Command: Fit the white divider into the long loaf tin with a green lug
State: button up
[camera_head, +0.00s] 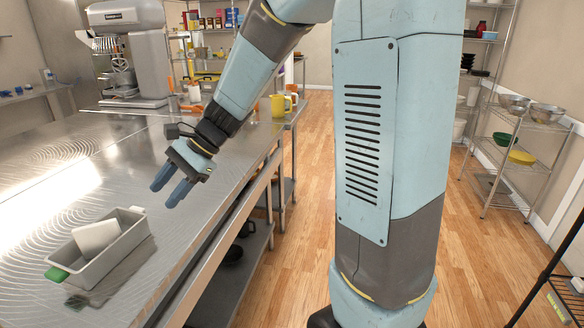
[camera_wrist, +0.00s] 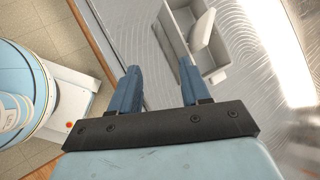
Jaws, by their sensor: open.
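The long loaf tin (camera_head: 124,257) is grey and sits on the steel counter near its front edge. A green lug (camera_head: 57,273) sticks out at its near left end. The white divider (camera_head: 97,236) is a flat plate in the tin, tilted, with its upper part above the rim. The wrist view also shows the tin (camera_wrist: 180,42) and the divider (camera_wrist: 201,30) slanted in it. My gripper (camera_head: 171,189) is open and empty, above the counter, to the right of and beyond the tin, apart from both. The divider's lower edge is hidden by the tin wall in the head view.
A stand mixer (camera_head: 133,52) stands at the back left of the counter. Yellow mugs (camera_head: 280,105) and other items stand at the far right end. The counter around the tin is clear, with its edge (camera_head: 205,262) close on the right.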

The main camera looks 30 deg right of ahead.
jog(key=s+d+r+n+t+h, duration=0.2)
jog(key=s+d+n+h, duration=0.1)
jog(key=s+d, duration=0.2)
jog(key=s+d+r+n+t+h, duration=0.2)
jog(key=s+d, duration=0.4)
jog(key=d, duration=0.3)
jog(key=s+d+r+n+t+h, duration=0.2)
jog(key=s+d+r+n+h, duration=0.2)
jog(key=s+d+n, duration=0.1)
jog(key=shift+s+d+n, duration=0.3)
jog(key=shift+s+d, duration=0.15)
jog(key=shift+d, duration=0.65)
